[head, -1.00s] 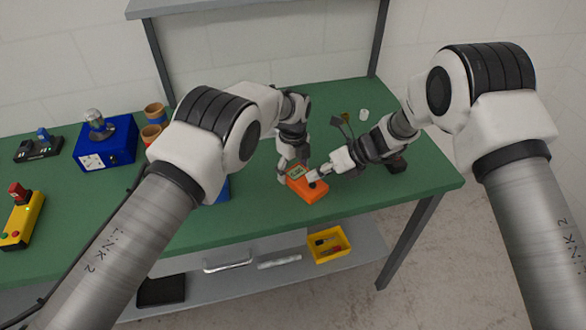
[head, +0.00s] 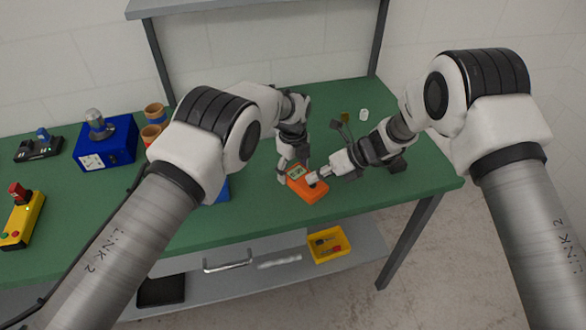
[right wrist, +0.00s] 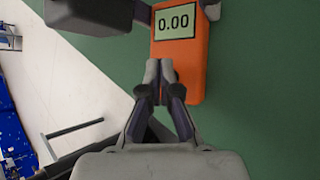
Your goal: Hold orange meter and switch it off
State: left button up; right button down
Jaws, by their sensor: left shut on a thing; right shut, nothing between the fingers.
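The orange meter (head: 309,189) lies on the green bench near its front edge.
On the left stand a blue box (head: 107,146), a yellow button box (head: 21,222), a dark device (head: 38,148) and brown cups (head: 154,112). A white cup (head: 364,115) stands behind my right arm. A yellow bin (head: 329,245) is on the lower shelf.

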aim_at(315, 184)
pick_arm(q)
jog(key=shift+s+f, duration=0.1)
pick_arm(e)
jog(key=shift+f, duration=0.15)
dwell(0.3)
jog(key=shift+r, duration=0.6)
jog(key=shift+r, duration=3)
pick_arm(q)
jog(key=o, duration=1.4)
pick_arm(e)
jog(key=shift+w, duration=0.1)
